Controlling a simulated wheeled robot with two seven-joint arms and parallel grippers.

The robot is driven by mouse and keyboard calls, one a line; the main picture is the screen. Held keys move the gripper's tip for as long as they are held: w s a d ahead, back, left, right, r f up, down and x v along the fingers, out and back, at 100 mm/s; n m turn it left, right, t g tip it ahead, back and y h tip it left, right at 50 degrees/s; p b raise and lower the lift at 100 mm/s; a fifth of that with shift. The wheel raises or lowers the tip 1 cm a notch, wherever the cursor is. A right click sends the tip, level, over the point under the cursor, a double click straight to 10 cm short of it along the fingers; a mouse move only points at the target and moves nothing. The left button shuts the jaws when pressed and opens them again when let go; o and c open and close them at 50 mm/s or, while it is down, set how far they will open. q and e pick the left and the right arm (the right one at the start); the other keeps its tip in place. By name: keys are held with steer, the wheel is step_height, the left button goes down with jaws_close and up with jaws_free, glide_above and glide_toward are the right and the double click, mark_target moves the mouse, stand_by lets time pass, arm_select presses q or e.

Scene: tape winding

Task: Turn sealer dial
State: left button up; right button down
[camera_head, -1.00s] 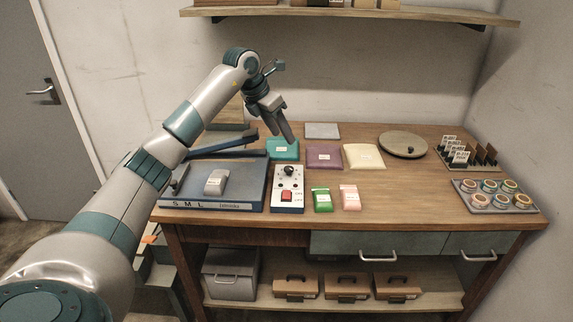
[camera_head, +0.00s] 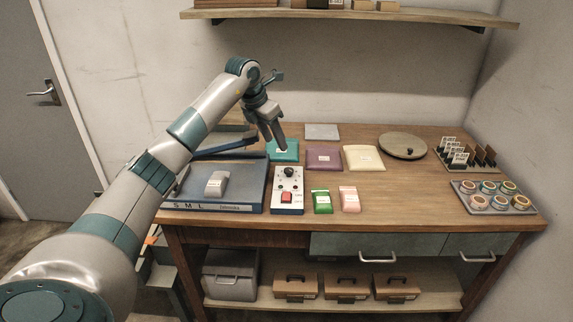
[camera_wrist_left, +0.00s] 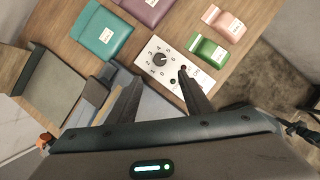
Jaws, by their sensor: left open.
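The sealer's white control panel (camera_head: 288,190) stands on the table, right of the blue-grey sealer bed (camera_head: 230,196). Its black round dial (camera_head: 289,172) sits near the panel's top, with a red button (camera_head: 287,197) below. My left gripper (camera_head: 275,146) is open and empty, pointing down above and behind the dial, apart from it. In the left wrist view the dial (camera_wrist_left: 160,59) with its numbered scale lies beyond the fingertips of my left gripper (camera_wrist_left: 158,82), and the right finger covers part of the panel. My right gripper is not in view.
Teal (camera_head: 284,150), purple (camera_head: 324,158) and cream (camera_head: 363,158) pouches lie behind the panel. Green (camera_head: 322,201) and pink (camera_head: 350,199) packets lie to its right. The sealer's blue arm (camera_head: 228,144) stands raised at left. A round turntable (camera_head: 403,145) is farther right.

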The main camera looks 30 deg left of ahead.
arm_select(q)
steer(key=p, duration=0.2)
glide_toward(289, 170)
steer(key=p+x, duration=0.1)
steer(key=x, duration=0.5)
steer(key=shift+w+a+f, duration=0.1)
steer(key=shift+f, duration=0.1)
steer(key=shift+w+f, duration=0.2)
steer(key=shift+f, duration=0.35)
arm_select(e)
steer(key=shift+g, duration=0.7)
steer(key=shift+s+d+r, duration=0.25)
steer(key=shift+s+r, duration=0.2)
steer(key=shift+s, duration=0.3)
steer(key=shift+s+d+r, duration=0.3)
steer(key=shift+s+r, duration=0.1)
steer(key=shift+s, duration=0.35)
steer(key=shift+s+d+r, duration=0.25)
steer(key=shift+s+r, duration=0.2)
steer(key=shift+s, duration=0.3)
arm_select(q)
steer(key=shift+c, duration=0.4)
steer(key=c, duration=1)
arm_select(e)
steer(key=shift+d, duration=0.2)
